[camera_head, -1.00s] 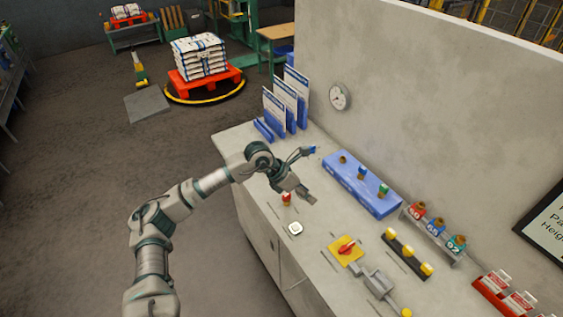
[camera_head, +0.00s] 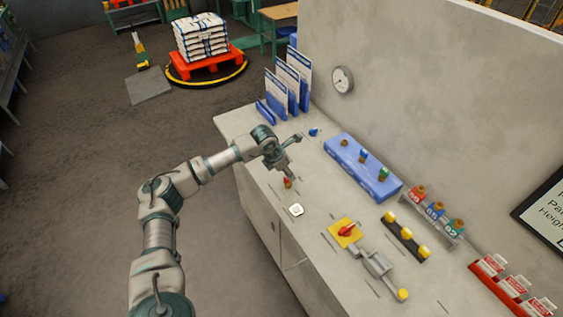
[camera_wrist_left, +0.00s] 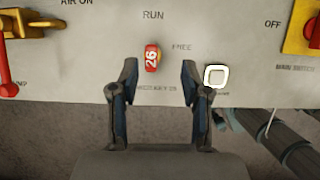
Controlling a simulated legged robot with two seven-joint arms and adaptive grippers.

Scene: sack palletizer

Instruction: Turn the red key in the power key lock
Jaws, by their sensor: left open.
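The red key (camera_head: 288,182), tagged 26, stands upright in its lock on the counter top, near the front edge. In the left wrist view the key (camera_wrist_left: 152,58) sits below the label RUN and left of the label FREE. My left gripper (camera_wrist_left: 159,72) is open, with one finger on each side of the key and a gap on both sides. In the head view my left gripper (camera_head: 287,168) is right at the key and partly covers it. The lock body under the key is mostly hidden. My right gripper is not in view.
A white square button (camera_head: 296,210) is close to the key. A yellow switch plate with a red handle (camera_head: 345,232) lies further right. A blue key rack (camera_head: 362,170) and a small blue key (camera_head: 314,132) are behind. The counter (camera_head: 235,125) is bare left of the arm.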

